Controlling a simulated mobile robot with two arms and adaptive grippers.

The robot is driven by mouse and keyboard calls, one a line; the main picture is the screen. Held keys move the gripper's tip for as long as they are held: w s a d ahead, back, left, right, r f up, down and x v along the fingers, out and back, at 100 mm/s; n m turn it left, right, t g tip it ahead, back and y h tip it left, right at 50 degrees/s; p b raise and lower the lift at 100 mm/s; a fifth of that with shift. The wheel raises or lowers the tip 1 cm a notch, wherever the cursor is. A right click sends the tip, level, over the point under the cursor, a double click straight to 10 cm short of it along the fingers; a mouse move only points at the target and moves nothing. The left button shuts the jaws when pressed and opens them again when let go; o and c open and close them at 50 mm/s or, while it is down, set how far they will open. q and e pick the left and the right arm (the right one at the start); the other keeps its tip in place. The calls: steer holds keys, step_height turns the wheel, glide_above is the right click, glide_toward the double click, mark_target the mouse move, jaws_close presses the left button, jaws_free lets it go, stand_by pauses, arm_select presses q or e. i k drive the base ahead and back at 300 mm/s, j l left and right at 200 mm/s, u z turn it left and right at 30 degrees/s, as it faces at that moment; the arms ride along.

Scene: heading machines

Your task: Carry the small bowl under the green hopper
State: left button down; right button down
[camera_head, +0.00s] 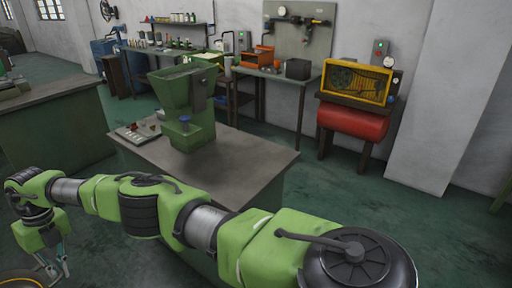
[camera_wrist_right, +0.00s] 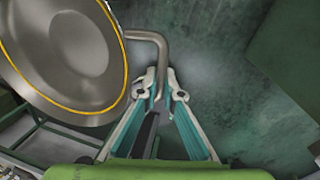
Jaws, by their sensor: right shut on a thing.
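The small bowl (camera_wrist_right: 72,45) is grey metal with a yellow rim line and a bent rod handle (camera_wrist_right: 154,40). It fills the upper left of the right wrist view. In the head view only part of the bowl (camera_head: 18,281) shows at the bottom left corner, cut off by the frame. My right gripper (camera_wrist_right: 162,88) is shut on the bowl's handle, above the floor. In the head view my right gripper (camera_head: 53,272) points down beside the bowl. The green hopper (camera_head: 180,95) stands on a bench, well up and right of the gripper. My left gripper is out of view.
The hopper's bench (camera_head: 245,160) has a grey top with a small control panel (camera_head: 138,131) on it. Another green bench (camera_head: 50,120) stands at the left. A red drum with a yellow-framed box (camera_head: 355,82) stands by the wall.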

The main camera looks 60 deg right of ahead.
mark_target(242, 164)
steer(key=l+z, duration=0.35)
steer(key=l, duration=1.65)
steer(key=i+l, duration=0.1)
steer(key=l, duration=0.85)
steer(key=i+l, duration=0.1)
steer(key=l, duration=0.85)
